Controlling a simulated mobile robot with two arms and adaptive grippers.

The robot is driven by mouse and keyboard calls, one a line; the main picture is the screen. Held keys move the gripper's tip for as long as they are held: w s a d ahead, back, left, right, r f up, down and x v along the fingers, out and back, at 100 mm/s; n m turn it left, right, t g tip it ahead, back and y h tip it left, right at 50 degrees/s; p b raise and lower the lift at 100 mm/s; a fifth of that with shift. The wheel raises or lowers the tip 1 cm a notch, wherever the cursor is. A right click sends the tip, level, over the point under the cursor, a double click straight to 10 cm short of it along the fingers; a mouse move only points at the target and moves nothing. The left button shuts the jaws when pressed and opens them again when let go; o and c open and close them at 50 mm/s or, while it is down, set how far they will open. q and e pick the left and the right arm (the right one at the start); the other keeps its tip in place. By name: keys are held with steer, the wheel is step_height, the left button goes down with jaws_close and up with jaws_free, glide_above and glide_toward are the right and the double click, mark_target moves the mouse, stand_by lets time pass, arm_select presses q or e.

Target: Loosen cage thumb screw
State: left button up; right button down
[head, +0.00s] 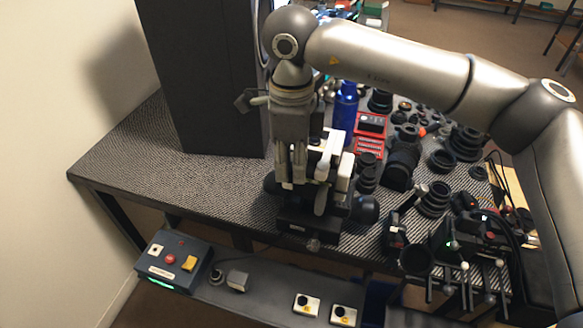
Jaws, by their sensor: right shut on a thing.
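My right gripper (291,184) points straight down at the left side of a small bench fixture with a black base (300,224) and white upright parts (336,165). Its two fingers are close together and shut on a small part of the fixture. That part, by its place the cage thumb screw, is hidden by the fingertips and too small to make out. A grey knob (313,244) shows at the front of the base. My left gripper is not in view.
A tall dark cabinet (205,80) stands behind at the left. A blue bottle (346,108), a red tray (369,145) and several black lens parts (403,160) crowd the right. A control box (174,262) sits on the lower front shelf. The table's left part (150,165) is clear.

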steer(key=c, duration=2.2)
jaws_free()
steer(key=shift+r+n, duration=0.1)
steer(key=shift+n, duration=0.4)
jaws_close()
steer(key=o, duration=0.7)
jaws_free()
steer(key=shift+d, duration=0.1)
step_height(320, 180, up, 12)
